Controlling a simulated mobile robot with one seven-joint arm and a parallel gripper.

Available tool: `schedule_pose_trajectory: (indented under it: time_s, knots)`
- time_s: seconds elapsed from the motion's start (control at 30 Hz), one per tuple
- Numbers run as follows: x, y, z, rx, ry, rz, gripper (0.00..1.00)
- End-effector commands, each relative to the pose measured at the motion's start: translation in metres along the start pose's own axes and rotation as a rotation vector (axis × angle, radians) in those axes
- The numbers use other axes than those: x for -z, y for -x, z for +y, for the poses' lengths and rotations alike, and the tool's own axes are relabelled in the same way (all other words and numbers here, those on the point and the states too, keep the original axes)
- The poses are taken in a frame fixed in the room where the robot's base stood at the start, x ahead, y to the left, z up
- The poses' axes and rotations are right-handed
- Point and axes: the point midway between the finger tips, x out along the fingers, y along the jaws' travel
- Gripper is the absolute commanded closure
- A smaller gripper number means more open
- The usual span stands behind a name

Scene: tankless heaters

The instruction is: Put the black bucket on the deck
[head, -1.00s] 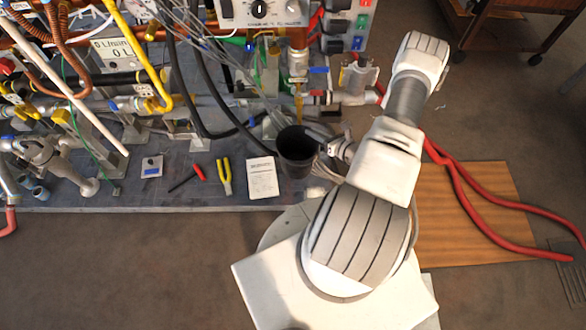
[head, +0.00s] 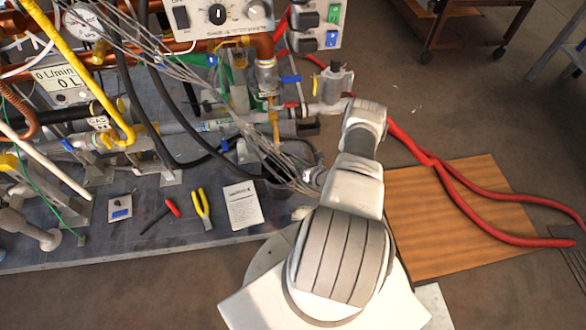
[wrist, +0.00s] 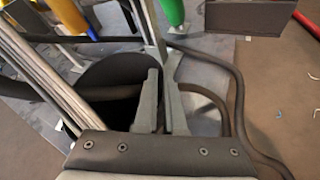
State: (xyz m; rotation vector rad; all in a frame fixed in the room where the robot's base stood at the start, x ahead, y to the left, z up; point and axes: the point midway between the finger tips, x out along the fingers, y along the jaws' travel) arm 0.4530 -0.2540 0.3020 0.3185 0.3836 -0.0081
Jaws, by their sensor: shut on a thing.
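The black bucket (wrist: 115,72) shows in the wrist view as a dark round opening, left of and partly behind the fingers. My gripper (wrist: 161,85) is shut on its rim wall. In the head view only a dark part of the bucket (head: 279,166) shows among grey cables, beside my gripper (head: 313,178); the arm and cables hide the rest. The deck (head: 150,222) is the dark grey slab under the pipework. I cannot tell whether the bucket's base touches the deck.
Grey cables (wrist: 35,65) cross over the bucket's left side. Yellow-handled pliers (head: 203,207), a red-tipped tool (head: 172,208) and a white paper (head: 242,204) lie on the deck's front strip. A wooden board (head: 445,210) with red hoses (head: 480,225) lies to the right.

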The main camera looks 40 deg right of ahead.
Motion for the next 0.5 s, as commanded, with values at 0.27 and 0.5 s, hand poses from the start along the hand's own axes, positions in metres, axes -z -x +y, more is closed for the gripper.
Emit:
schedule_pose_trajectory:
  time_s: [0.27, 0.5]
  knots:
    - [0.006, -0.023, -0.009, -0.001, 0.000, 0.000, 1.00]
    - [0.037, -0.035, -0.019, -0.002, 0.001, 0.002, 1.00]
